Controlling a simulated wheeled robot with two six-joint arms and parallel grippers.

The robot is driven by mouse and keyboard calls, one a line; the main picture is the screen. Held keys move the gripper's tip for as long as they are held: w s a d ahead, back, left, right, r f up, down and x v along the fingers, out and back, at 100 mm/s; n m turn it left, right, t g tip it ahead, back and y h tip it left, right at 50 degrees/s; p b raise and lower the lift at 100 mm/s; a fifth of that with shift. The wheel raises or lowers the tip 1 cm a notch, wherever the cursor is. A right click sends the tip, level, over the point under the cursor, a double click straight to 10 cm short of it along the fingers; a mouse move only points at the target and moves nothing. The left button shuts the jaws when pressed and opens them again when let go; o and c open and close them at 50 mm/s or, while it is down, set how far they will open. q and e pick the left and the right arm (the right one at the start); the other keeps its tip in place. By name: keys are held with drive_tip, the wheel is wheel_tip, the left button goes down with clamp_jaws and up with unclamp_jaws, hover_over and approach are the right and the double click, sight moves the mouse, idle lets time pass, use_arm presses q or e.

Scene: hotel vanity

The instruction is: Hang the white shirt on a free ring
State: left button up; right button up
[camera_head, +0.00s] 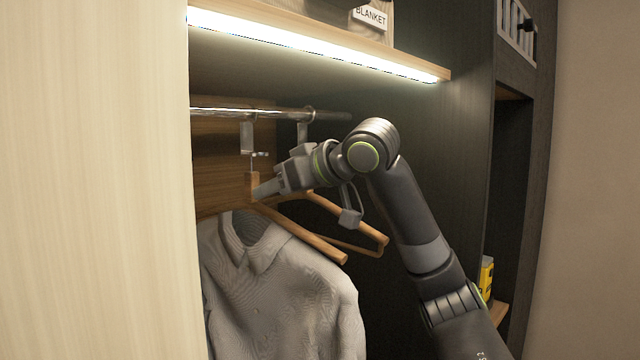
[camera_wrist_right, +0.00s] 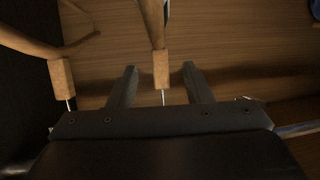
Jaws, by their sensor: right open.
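The white shirt (camera_head: 270,290), greyish in this light, hangs on a wooden hanger (camera_head: 318,246) in the head view. The hanger's neck (camera_head: 253,186) is below a metal ring fitting (camera_head: 247,137) on the rail. My right gripper (camera_head: 262,190) is at this neck. In the right wrist view my right gripper (camera_wrist_right: 159,69) is open, with a wooden hanger neck (camera_wrist_right: 161,76) between its two fingers and no clear contact. A second ring fitting (camera_head: 303,132) is farther right on the rail, partly hidden by my arm. My left gripper is not in view.
The metal rail (camera_head: 215,112) runs below a lit shelf (camera_head: 320,38). An empty wooden hanger (camera_head: 370,234) is behind the shirt's hanger, and its neck (camera_wrist_right: 62,78) shows left in the wrist view. A pale panel (camera_head: 95,180) closes off the left. A yellow item (camera_head: 487,275) stands right.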

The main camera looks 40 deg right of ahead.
drive_tip(key=b+v, duration=0.3)
drive_tip(key=v, duration=0.8)
